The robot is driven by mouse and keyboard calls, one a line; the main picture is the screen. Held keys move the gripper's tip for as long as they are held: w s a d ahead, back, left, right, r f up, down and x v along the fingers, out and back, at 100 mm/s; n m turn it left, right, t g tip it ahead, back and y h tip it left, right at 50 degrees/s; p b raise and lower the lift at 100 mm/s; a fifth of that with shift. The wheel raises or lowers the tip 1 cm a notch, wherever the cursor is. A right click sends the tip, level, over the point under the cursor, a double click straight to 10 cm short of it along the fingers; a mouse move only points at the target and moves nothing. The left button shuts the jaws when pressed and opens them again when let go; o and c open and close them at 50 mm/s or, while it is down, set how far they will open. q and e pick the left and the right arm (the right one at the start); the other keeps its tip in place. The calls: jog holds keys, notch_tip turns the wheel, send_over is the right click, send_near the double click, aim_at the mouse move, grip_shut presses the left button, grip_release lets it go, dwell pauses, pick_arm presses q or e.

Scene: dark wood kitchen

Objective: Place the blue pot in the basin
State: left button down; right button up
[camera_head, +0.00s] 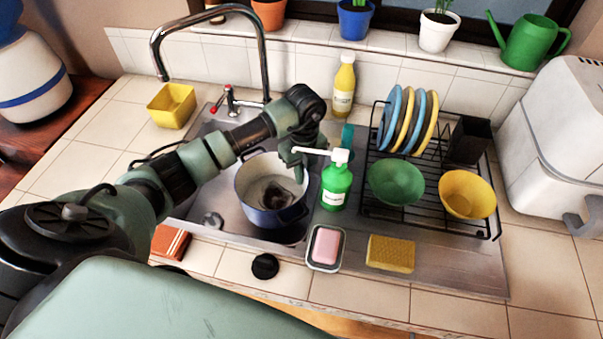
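The blue pot (258,218), with a pale inside and a dark patch at its bottom, is at the right part of the sink basin (215,188). It looks upright; I cannot tell whether it rests on the basin floor or is held just above it. My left arm reaches over the sink from the left and bends down at the pot's far right side. My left gripper (294,160) is at the pot's right rim, partly hidden by the soap bottle's pump and the arm. Its fingers do not show clearly. My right gripper is not in view.
A green soap bottle (336,186) stands close right of the pot. A dish rack (376,205) with plates and bowls is further right. The tap (264,62) arches behind the arm. A pink soap dish (326,246) and a yellow sponge (390,254) lie in front.

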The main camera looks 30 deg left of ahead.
pick_arm(q)
jog(key=c, duration=1.7)
grip_release()
jog(key=shift+r, duration=0.15)
notch_tip(320, 180, up, 13)
jog(key=shift+w+d+f+b, duration=0.1)
jog(key=shift+w+b, duration=0.05)
jog(key=shift+b, duration=0.65)
